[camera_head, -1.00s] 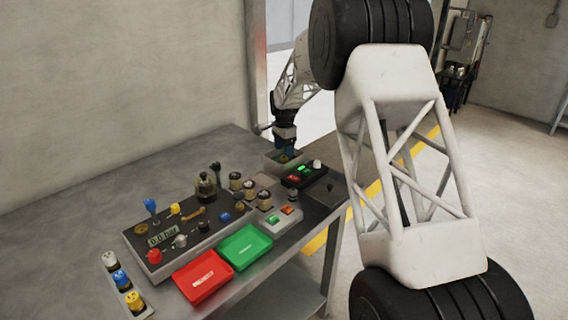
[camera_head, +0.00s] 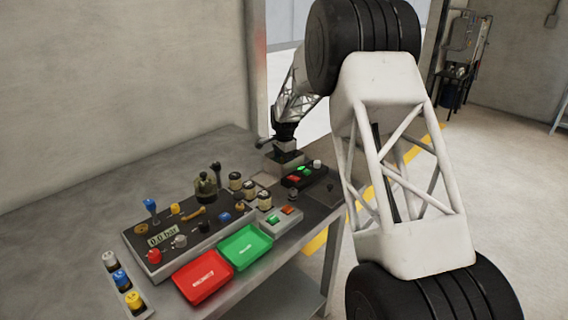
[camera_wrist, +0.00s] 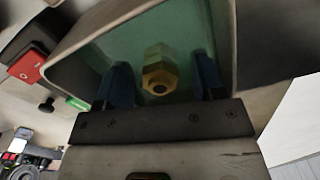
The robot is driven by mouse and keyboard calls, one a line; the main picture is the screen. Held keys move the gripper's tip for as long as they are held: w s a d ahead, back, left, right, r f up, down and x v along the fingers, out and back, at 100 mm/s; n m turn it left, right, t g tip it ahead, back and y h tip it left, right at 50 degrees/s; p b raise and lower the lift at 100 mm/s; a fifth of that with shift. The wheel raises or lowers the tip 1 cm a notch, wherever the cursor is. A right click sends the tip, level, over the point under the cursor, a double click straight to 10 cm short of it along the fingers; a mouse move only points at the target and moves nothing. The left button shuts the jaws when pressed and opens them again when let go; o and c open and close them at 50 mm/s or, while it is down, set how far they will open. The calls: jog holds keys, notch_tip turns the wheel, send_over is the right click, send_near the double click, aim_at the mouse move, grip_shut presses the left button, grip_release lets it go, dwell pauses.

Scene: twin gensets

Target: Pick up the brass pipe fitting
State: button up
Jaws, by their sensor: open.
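The brass pipe fitting (camera_wrist: 160,72) shows in the wrist view, a gold hex-shaped piece with a dark hole, lying inside a grey bin (camera_wrist: 82,62) with a greenish inner floor. My gripper (camera_wrist: 162,84) is open, with one blue finger on each side of the fitting and a visible gap on both sides. The fingers reach down into the bin. In the head view my gripper (camera_head: 285,152) is over the bin (camera_head: 284,163) at the table's far end; the fingers and the fitting are hidden there.
A black switch box (camera_head: 304,174) with lit buttons stands close beside the bin. A control panel (camera_head: 185,232) with knobs and a gauge, a red tray (camera_head: 202,276) and a green tray (camera_head: 245,247) lie nearer. The table's back left (camera_head: 120,195) is clear.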

dwell(0.4)
jog(key=c, duration=1.1)
jog(key=shift+r, duration=0.1)
jog(key=shift+r, duration=4.95)
